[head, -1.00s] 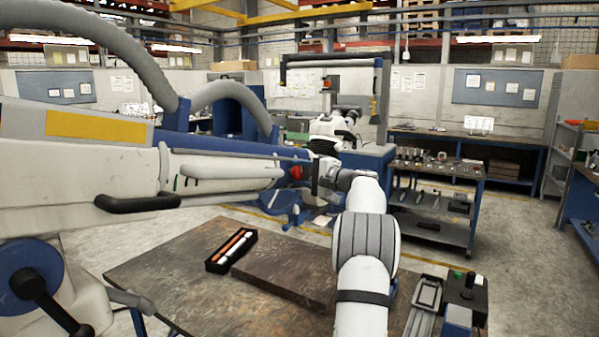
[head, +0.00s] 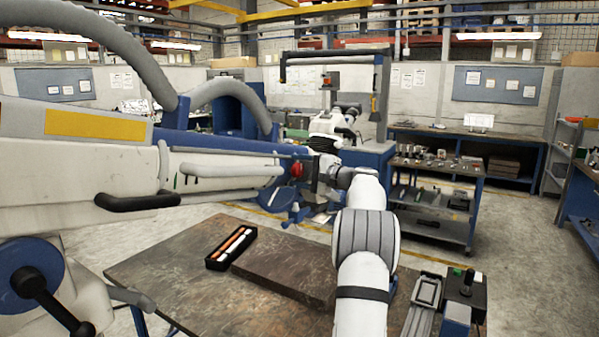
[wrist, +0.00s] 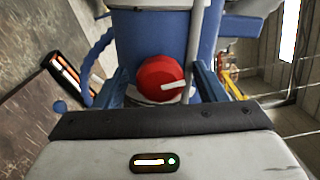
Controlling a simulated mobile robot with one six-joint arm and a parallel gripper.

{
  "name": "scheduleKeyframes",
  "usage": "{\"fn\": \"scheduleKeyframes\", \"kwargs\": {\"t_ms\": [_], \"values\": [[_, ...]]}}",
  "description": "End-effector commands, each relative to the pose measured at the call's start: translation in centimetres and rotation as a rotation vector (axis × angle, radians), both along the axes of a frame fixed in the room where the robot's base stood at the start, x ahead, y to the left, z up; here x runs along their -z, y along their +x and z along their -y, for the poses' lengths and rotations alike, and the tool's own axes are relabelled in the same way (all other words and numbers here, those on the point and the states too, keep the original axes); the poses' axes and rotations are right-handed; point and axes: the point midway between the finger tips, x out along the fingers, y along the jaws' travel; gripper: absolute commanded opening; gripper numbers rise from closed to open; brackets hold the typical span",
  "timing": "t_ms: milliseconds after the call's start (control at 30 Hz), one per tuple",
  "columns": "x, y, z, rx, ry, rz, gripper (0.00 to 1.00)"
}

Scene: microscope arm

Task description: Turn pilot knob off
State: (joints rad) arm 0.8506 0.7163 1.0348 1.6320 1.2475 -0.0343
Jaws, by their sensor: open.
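The red pilot knob (wrist: 160,78) is in the middle of the wrist view, round, with a white pointer mark running to the right and slightly upward. It sits on a blue and white arm body, and in the head view the red knob (head: 296,170) shows at that arm's end. My gripper (wrist: 163,82) is open, with one blue finger to the left and one to the right of the knob. I cannot tell whether the fingers touch it. In the head view my gripper (head: 315,180) is just right of the knob, its fingers hard to make out.
The large white and blue arm (head: 110,165) fills the left side. Below is a worn table (head: 170,270) with a black tray (head: 231,248) of pens and a dark slab (head: 285,272). A control box with a black knob (head: 466,283) stands at right.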

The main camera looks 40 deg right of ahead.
Motion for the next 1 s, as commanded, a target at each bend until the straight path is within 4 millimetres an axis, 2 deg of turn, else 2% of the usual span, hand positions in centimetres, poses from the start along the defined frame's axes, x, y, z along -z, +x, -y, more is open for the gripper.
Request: {"fn": "scheduleKeyframes", "kwargs": {"t_ms": [267, 700, 1000], "values": [[0.1, -0.6, 0.2, 0.001, -0.001, 0.000, 0.65], [0.2, -6.6, 2.8, 0.002, -0.001, 0.000, 0.65], [0.0, -7.2, 3.0, 0.000, 0.000, -0.001, 0.65]]}}
